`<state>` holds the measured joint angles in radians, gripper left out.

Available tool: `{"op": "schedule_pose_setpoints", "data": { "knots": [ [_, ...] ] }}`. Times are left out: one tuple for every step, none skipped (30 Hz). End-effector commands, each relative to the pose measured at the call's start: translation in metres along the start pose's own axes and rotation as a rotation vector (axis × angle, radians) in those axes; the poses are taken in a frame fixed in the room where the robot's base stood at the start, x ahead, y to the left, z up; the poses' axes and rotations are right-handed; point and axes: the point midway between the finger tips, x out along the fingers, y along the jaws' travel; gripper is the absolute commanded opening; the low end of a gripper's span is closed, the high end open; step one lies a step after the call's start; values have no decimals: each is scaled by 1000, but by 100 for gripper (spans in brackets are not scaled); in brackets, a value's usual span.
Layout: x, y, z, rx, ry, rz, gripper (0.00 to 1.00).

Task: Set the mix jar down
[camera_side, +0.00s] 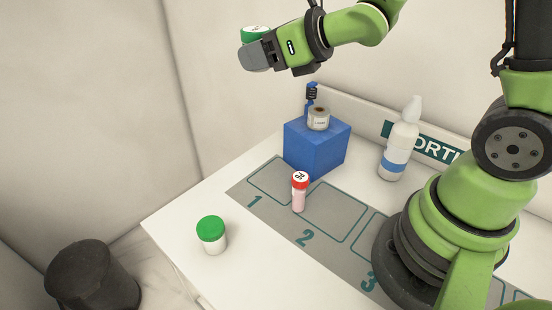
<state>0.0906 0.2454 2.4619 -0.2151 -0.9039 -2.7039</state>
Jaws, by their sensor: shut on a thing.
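My gripper (254,54) is at the top of the side view, high above the table's far left part. It is shut on a jar with a green lid (256,33), which I take to be the mix jar. The fingers hide most of this jar's body, and only its lid and a little of its side show. The lid has a white label too small to read. The jar is clear of every surface.
A second green-lidded jar (212,236) stands at the table's front left. A red-capped vial (299,194) stands on the numbered grey mat (279,214). A blue block (316,150) bears a small labelled container (318,119). A dark stool (92,278) is lower left.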

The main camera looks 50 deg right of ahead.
Motion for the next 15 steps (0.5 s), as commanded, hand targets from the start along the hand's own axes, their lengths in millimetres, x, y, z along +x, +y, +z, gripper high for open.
{"op": "schedule_pose_setpoints", "data": {
  "knots": [
    [-9,-6,2,-4,-3,4,25],
    [-13,-7,3,-6,-3,10,25],
    [-18,-9,3,-8,-3,18,25],
    [-21,-10,4,-11,-2,23,25],
    [-24,-11,4,-12,-2,27,25],
    [-28,-12,3,-13,-1,33,25],
    [-30,-13,3,-15,-1,36,25],
    [-31,-13,3,-17,-1,39,25],
    [-32,-14,3,-16,-1,42,25],
    [-32,-13,3,-16,0,44,25],
    [-32,-13,3,-16,0,45,25],
    [-29,-11,3,-17,1,46,25],
    [-26,-9,3,-15,2,45,25],
    [-22,-7,2,-13,3,43,25],
    [-16,-4,2,-11,3,38,25]
  ]
}}
